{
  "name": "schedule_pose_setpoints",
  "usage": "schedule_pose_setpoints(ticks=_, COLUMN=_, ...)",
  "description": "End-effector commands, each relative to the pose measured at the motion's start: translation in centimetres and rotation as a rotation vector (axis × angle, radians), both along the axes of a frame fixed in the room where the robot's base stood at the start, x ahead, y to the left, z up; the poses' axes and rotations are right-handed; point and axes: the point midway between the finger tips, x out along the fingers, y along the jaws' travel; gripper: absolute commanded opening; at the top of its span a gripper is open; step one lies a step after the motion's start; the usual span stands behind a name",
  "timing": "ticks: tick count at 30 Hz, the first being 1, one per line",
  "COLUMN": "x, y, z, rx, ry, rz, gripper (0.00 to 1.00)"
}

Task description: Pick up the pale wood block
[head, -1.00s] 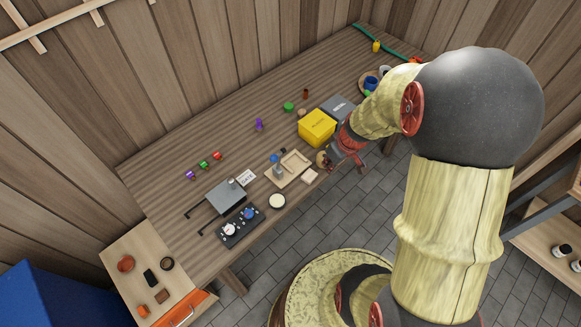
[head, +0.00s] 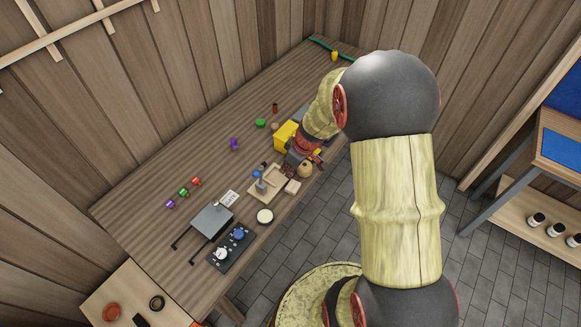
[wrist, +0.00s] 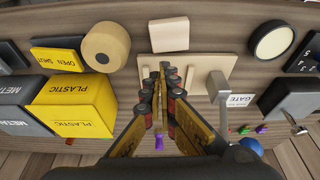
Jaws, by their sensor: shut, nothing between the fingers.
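The pale wood block (head: 292,187) lies on the workbench near its front edge, beside the light wooden board (head: 257,195). In the wrist view the block (wrist: 169,34) is whole and unobstructed, above the fingertips in the picture. My gripper (wrist: 166,74) is shut and empty, its fingertips over or in front of the board and apart from the block. In the head view my gripper (head: 306,158) is beside the yellow bin, partly hidden by its own links. Its exact height over the bench is hard to tell.
A tan round piece (wrist: 106,47) stands close to the block. A yellow plastic bin (wrist: 70,106) is at the left in the wrist view. A grey lever-like fixture (wrist: 218,95) rises from the board. A white-topped round disc (head: 265,216) sits near the front edge.

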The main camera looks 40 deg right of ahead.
Motion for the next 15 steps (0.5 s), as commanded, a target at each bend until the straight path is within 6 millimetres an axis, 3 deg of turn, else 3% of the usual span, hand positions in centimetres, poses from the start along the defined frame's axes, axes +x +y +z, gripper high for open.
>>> schedule_pose_setpoints(ticks=6, x=0.7, y=0.3, z=-2.3, rx=0.001, ry=0.001, rz=0.0, gripper=0.0)
schedule_pose_setpoints(ticks=15, x=0.8, y=0.3, z=-2.6, rx=0.0, ry=0.001, rz=0.0, gripper=0.0)
